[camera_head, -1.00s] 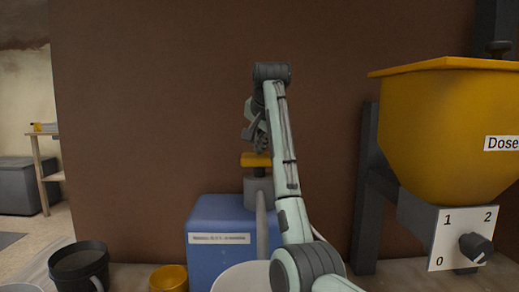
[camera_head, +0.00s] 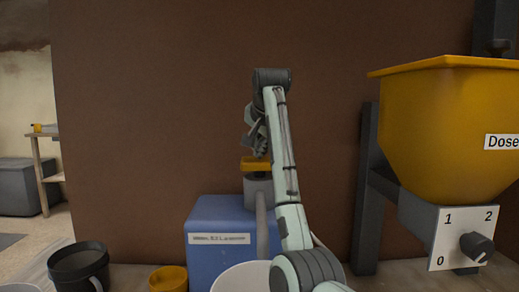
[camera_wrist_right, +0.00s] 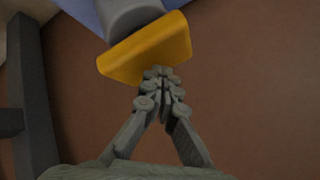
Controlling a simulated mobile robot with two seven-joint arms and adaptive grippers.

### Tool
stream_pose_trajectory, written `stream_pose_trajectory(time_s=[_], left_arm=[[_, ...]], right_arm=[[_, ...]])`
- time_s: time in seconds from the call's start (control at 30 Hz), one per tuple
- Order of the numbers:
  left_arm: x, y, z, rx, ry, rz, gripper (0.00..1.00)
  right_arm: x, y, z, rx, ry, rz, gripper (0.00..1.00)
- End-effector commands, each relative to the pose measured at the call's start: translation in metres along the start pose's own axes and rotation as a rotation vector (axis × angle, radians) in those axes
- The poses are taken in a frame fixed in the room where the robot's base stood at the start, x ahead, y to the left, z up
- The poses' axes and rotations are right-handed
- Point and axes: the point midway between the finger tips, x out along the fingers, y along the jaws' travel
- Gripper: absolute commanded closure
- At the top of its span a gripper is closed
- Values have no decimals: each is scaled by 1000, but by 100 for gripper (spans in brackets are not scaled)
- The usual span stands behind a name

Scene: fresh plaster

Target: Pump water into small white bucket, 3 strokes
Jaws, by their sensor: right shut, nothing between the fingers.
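A blue water container (camera_head: 212,215) with a grey pump neck (camera_head: 256,187) and a yellow pump head (camera_head: 252,163) stands against the brown wall. A white bucket (camera_head: 240,278) stands in front of it at the bottom edge, partly cut off and partly behind my arm. My right gripper (camera_head: 261,153) is shut and empty, pointing down at the yellow head. In the right wrist view the closed fingertips (camera_wrist_right: 160,74) overlap the edge of the yellow head (camera_wrist_right: 148,50) and seem to touch it. The pump spout (camera_head: 262,222) runs down toward the bucket. My left gripper is not in view.
A black bucket (camera_head: 78,265) and a small yellow cup (camera_head: 168,279) stand left of the container. At right is a yellow hopper (camera_head: 440,120) with a dial (camera_head: 477,246) marked 0, 1, 2 and a dark post (camera_head: 366,190).

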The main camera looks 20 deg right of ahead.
Motion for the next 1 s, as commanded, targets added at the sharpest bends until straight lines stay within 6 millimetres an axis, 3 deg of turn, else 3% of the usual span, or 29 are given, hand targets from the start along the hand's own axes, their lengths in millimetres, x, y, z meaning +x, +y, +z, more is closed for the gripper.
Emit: stream_pose_trajectory(time_s=[1.0], left_arm=[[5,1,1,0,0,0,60]], right_arm=[[11,8,8,-1,-7,6,100]])
